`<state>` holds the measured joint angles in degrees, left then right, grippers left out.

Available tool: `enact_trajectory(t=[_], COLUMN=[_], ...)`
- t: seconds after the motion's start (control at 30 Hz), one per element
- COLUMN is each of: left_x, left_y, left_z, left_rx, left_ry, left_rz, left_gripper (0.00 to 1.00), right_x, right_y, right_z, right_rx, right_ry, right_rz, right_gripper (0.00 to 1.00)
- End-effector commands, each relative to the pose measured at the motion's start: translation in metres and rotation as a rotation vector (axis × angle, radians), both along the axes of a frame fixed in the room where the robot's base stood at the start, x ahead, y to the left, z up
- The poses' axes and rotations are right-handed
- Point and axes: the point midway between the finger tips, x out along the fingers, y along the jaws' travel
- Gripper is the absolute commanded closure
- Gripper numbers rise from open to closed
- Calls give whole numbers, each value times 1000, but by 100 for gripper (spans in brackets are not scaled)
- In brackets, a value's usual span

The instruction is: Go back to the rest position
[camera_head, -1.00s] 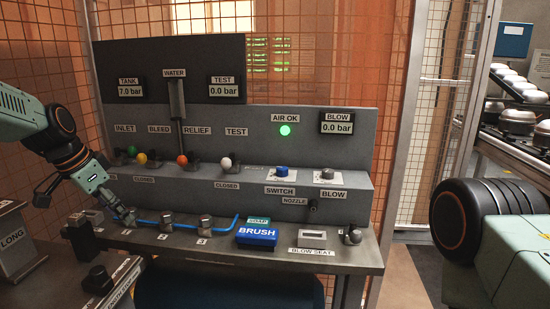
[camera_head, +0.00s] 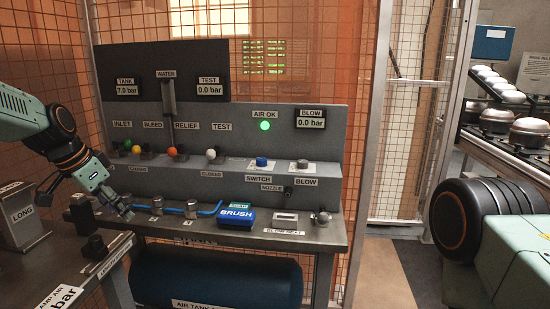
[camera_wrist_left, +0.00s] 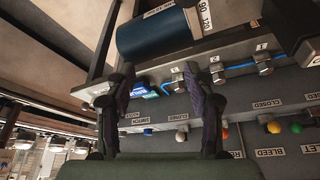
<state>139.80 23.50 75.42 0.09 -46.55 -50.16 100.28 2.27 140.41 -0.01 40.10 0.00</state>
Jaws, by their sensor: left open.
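My left gripper (camera_head: 122,208) is at the left end of the test bench (camera_head: 330,232), close to the front ledge with its metal fittings and blue hose. In the left wrist view my left gripper (camera_wrist_left: 165,105) shows two dark fingers spread apart with nothing between them. The head view does not show clearly whether it touches the fittings. My right gripper is not in view; only part of my right arm shows at the right edge.
The panel has coloured valve knobs (camera_head: 173,152) and a lit green lamp (camera_head: 265,125). A blue brush block (camera_head: 236,217) lies on the ledge. A blue tank (camera_head: 220,280) sits below. A block labelled LONG (camera_head: 22,222) stands at left. Racks with metal domes (camera_head: 525,131) stand at right.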

Motion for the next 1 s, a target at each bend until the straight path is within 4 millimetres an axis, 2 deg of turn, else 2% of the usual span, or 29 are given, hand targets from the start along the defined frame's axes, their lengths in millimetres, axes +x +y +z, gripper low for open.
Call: enact_trajectory(t=[0.1, 0.33, 0.43, 0.53, 0.67, 0.7, 0.77, 0.9, 0.97, 1.0], left_x=[18, 32, 31, 20, -14, -29, -55, -123, -156, -179], left_y=[6, 5, -4, -19, -43, -51, -62, -84, -92, -97], left_z=[3, -12, -30, -65, -129, -150, -179, -236, -256, -268], left_rx=[-6, -40, -58, -76, -94, -98, -101, -96, -88, -80], left_ry=[-65, -148, -177, -186, -171, -162, -142, -82, -47, -23], left_rz=[95, 258, 333, 417, 523, 550, 585, 646, 663, 670], left_gripper=[46, 46, 46, 46, 46, 46, 46, 46, 46, 46], right_x=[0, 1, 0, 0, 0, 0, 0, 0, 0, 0], right_y=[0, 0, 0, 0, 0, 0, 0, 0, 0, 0], right_z=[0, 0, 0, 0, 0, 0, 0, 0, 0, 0], right_rx=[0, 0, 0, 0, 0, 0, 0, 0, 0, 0], right_ry=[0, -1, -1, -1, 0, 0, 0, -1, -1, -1], right_rz=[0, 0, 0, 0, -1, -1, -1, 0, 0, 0], right_gripper=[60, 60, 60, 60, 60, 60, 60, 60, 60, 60])
